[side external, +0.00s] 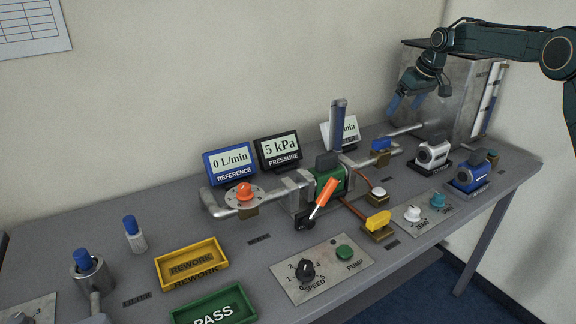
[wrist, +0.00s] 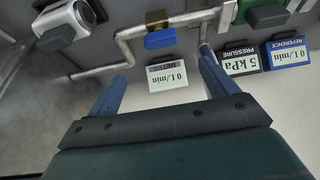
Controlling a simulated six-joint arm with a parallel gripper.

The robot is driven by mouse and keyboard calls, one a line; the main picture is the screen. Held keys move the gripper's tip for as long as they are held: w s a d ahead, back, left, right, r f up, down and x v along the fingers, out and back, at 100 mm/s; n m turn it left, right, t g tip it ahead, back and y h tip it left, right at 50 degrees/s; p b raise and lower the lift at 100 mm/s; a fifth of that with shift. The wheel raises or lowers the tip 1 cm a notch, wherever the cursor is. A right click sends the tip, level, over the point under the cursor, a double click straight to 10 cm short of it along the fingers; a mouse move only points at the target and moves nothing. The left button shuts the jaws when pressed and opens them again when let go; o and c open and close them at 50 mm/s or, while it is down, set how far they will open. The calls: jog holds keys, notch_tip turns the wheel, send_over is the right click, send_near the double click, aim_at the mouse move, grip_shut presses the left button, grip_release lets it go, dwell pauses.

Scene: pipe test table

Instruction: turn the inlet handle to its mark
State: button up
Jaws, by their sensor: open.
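A blue handle (side external: 381,144) sits on a brass valve body (side external: 379,158) in the grey pipe that runs from the metal tank. It looks like the inlet handle; its label and mark are too small to make out. In the wrist view the blue handle (wrist: 160,39) lies across the top middle, along the pipe, with the brass body behind it. My gripper (side external: 405,105) is open and empty, above and to the right of the handle, in front of the tank. In the wrist view my gripper (wrist: 163,68) has its blue fingers wide apart, with the handle beyond them.
The metal tank (side external: 455,95) stands close behind my gripper. A white meter display (side external: 340,132) and an upright blue-grey cylinder (side external: 338,125) stand left of the handle. A white device (side external: 432,153) is to its right.

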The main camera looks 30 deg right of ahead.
aim_at(384, 139)
jog(key=shift+f, duration=0.1)
jog(key=x, duration=1.3)
jog(key=shift+w+f, duration=0.1)
jog(key=shift+f, duration=0.15)
jog(key=c, duration=1)
